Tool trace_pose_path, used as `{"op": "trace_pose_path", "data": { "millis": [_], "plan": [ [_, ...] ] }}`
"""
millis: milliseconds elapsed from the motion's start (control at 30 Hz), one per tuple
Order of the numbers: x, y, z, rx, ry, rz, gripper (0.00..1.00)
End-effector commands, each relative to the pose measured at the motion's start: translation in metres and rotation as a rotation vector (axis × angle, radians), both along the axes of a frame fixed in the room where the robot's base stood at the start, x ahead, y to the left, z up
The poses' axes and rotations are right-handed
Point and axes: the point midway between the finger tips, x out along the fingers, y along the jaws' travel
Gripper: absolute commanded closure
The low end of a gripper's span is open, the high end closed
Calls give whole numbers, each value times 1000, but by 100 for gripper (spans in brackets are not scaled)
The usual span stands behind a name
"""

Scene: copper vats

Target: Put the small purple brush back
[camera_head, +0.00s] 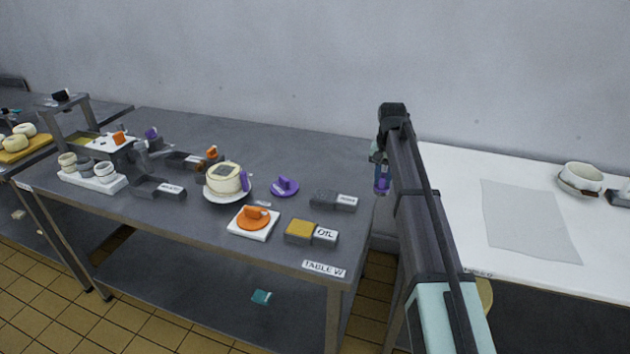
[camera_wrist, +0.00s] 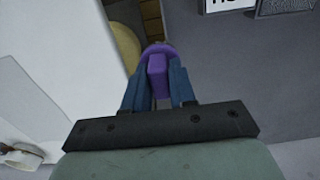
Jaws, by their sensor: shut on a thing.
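My gripper (camera_head: 379,158) is shut on a purple thing, which I take to be the small purple brush (camera_head: 382,184). It is held in the air near the right end of the grey table, by the gap before the white table. In the wrist view the purple brush (camera_wrist: 157,75) sits between the two blue fingers of my gripper (camera_wrist: 157,68). Its lower end is hard to make out.
The grey table (camera_head: 300,150), labelled TABLE W, carries an orange disc (camera_head: 253,218) on a white block, a box labelled OIL (camera_head: 312,232) and dark labelled blocks (camera_head: 333,201). The white table (camera_head: 460,180) at right holds a grey sheet (camera_head: 528,220) and a white cup (camera_head: 581,177).

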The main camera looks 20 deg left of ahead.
Motion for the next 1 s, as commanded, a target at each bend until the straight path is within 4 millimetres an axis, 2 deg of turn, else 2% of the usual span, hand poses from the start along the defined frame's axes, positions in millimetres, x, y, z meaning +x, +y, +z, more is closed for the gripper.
{"op": "trace_pose_path", "data": {
  "millis": [33,200,400,500,633,767,867,1000],
  "plan": [
    [14,26,8,0,0,4,99],
    [34,96,27,0,-1,4,99],
    [47,170,47,0,-1,3,99],
    [50,198,55,0,0,2,99],
    [51,222,61,0,0,0,99],
    [50,233,63,0,0,0,99],
    [50,236,57,-1,1,-1,99],
    [49,235,38,-1,1,-1,99]
  ]
}}
